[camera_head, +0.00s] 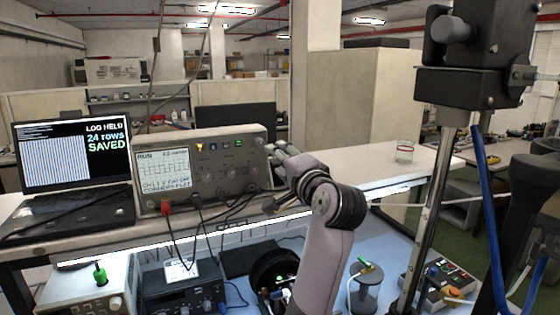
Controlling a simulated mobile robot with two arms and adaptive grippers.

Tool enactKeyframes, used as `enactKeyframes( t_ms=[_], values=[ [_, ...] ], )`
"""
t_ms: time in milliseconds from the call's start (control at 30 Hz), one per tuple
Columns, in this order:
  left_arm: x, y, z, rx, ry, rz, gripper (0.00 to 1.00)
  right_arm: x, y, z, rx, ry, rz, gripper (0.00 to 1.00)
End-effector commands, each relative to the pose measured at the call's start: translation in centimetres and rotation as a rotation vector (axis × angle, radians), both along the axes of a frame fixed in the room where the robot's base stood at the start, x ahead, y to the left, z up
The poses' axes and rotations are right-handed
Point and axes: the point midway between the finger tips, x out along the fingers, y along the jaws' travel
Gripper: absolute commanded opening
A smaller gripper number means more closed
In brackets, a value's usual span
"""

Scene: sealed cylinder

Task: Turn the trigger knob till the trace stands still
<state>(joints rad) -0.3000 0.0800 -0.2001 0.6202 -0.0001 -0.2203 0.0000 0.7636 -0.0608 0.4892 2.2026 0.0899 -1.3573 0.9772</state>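The oscilloscope (222,168) stands on the upper shelf. Whether the trace is moving cannot be told from one picture. Several small knobs sit on its panel, right of the screen; I cannot tell which one is the trigger knob. My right gripper (272,158) is at the right end of the panel, with the arm rising from the bottom centre. Its fingertips are small and partly hidden, so contact, and whether they are open, cannot be told. My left gripper is out of view.
A laptop (71,152) at left reads LOG HELD, 24 rows SAVED. Red and black leads hang from the oscilloscope's front. Instruments and a control box (438,284) crowd the lower bench. A metal column (437,205) rises at right.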

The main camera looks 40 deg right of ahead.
Motion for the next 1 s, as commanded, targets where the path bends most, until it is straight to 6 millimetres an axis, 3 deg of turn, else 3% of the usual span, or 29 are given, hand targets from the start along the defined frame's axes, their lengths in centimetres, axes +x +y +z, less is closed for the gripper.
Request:
enactKeyframes(
  t_ms=[133, 400, 500, 733, 1000],
  values=[
    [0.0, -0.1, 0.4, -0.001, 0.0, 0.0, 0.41, -1.2, -0.7, 0.3, -0.203, 0.044, -0.022, 0.41],
    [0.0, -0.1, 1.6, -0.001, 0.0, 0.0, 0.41, -4.5, 0.0, 0.5, -1.032, 0.247, -0.024, 0.41],
    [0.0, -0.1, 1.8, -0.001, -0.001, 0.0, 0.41, -5.1, 0.7, 0.2, -1.221, 0.291, -0.007, 0.41],
    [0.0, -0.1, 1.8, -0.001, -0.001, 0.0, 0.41, -4.0, 0.9, 0.0, -1.32, 0.313, 0.006, 0.41],
    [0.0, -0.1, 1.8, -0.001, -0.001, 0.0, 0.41, 1.2, -0.4, 0.0, -1.316, 0.313, 0.003, 0.41]
  ],
)
